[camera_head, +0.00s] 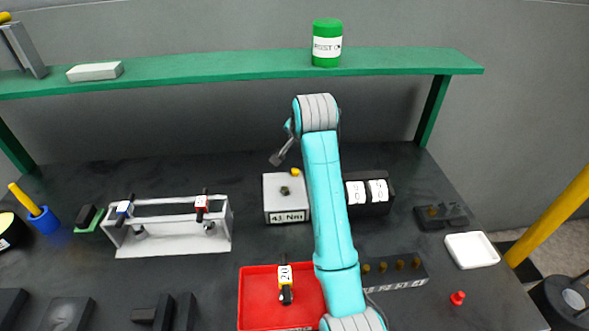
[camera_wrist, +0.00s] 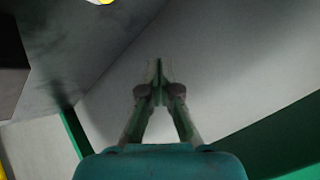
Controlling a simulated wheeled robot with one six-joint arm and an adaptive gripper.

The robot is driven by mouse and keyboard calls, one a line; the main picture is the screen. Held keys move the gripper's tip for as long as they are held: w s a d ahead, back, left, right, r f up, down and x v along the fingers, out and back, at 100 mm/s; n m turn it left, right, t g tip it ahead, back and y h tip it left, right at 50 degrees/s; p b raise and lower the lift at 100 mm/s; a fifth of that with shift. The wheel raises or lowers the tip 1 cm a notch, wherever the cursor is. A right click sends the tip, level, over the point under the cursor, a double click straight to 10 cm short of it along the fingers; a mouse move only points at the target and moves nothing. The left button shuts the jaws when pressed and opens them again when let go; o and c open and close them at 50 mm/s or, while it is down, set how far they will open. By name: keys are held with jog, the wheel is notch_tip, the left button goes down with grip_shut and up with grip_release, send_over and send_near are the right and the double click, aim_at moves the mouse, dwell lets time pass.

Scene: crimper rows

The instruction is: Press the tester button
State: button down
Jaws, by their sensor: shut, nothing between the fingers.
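A grey box (camera_head: 272,205) with a "43 Nm" label, which looks like the tester, stands mid-table. A dark round knob (camera_head: 284,190) sits on its top, and a small yellow part (camera_head: 296,171), possibly the button, shows at its back edge. My gripper (camera_head: 277,159) is above and behind the box, apart from it, beside my teal arm. In the wrist view my gripper (camera_wrist: 158,88) is shut and empty, its fingertips together. A yellow patch (camera_wrist: 101,1) shows at that view's top edge; I cannot tell if it is the same yellow part. My arm hides the box's right side.
A green shelf (camera_head: 230,68) with a green can (camera_head: 327,45) spans the back. A rack (camera_head: 160,236) with blue and red tools stands left.

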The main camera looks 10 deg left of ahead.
aim_at(296, 172)
jog(key=shift+f, duration=4.4)
jog(key=shift+f, duration=0.35)
jog(key=shift+f, duration=0.6)
jog(key=shift+r, duration=1)
jog(key=shift+r, duration=0.1)
jog(key=shift+r, duration=2.4)
